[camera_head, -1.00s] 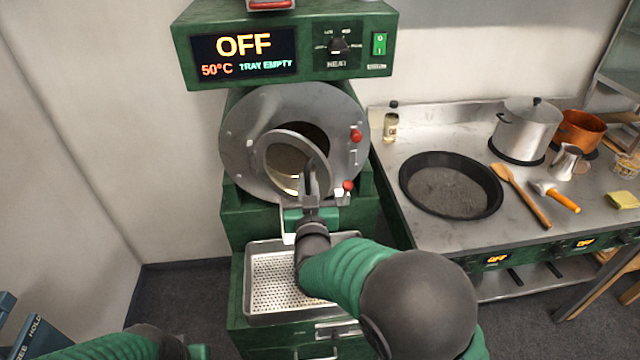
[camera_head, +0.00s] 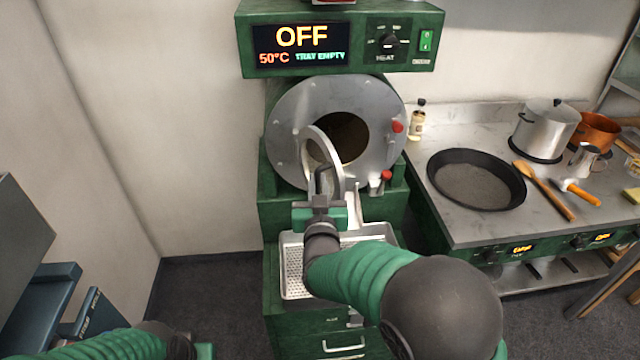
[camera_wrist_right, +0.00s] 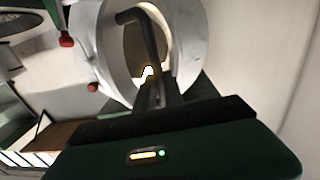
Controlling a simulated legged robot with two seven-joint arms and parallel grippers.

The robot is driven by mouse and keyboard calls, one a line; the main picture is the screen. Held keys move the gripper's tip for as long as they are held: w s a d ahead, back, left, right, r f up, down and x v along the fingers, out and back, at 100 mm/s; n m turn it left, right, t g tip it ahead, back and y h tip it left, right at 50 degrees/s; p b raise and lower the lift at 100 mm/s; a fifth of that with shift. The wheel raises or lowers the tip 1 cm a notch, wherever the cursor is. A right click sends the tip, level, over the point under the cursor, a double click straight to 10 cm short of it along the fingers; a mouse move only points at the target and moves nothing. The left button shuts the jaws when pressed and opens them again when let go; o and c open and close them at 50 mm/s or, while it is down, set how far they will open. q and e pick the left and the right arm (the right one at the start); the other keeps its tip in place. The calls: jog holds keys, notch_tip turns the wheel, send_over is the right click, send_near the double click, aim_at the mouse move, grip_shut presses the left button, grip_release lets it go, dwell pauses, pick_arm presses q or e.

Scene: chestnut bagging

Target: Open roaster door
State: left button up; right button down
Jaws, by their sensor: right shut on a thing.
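The roaster (camera_head: 283,112) is a green machine with a round grey steel face. Its round door (camera_head: 310,145) stands swung out at an angle on the left of the dark drum opening (camera_head: 348,135). My right gripper (camera_head: 322,190) is shut on the dark bent door handle (camera_head: 327,172). In the right wrist view the handle (camera_wrist_right: 140,22) runs down between the fingers (camera_wrist_right: 155,95), in front of the pale door (camera_wrist_right: 178,50). Only part of my left gripper (camera_head: 203,351) shows at the bottom edge; its fingers are hidden.
A control panel (camera_head: 365,65) above reads OFF, 50°C, TRAY EMPTY. A perforated tray (camera_head: 292,255) lies below the door, under my right arm. A counter (camera_head: 440,225) with a black pan (camera_head: 435,170) and steel pot (camera_head: 545,130) stands right. Bare wall is left.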

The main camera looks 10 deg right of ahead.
jog(key=shift+a+r, duration=0.1)
jog(key=shift+a, duration=0.05)
jog(key=c, duration=1.8)
grip_release()
jog(key=shift+d, duration=0.3)
jog(key=o, duration=0.3)
jog(key=shift+w+d+f, duration=0.2)
jog(key=shift+w+f, duration=0.05)
jog(key=shift+w, duration=0.05)
pick_arm(q)
jog(key=shift+w+d, duration=0.25)
pick_arm(e)
jog(key=shift+o, duration=0.2)
pick_arm(q)
jog(key=shift+s+a, duration=0.1)
jog(key=shift+a, duration=0.05)
pick_arm(e)
jog(key=shift+s+a, duration=0.15)
jog(key=shift+a, duration=0.1)
jog(key=shift+d+r, duration=0.1)
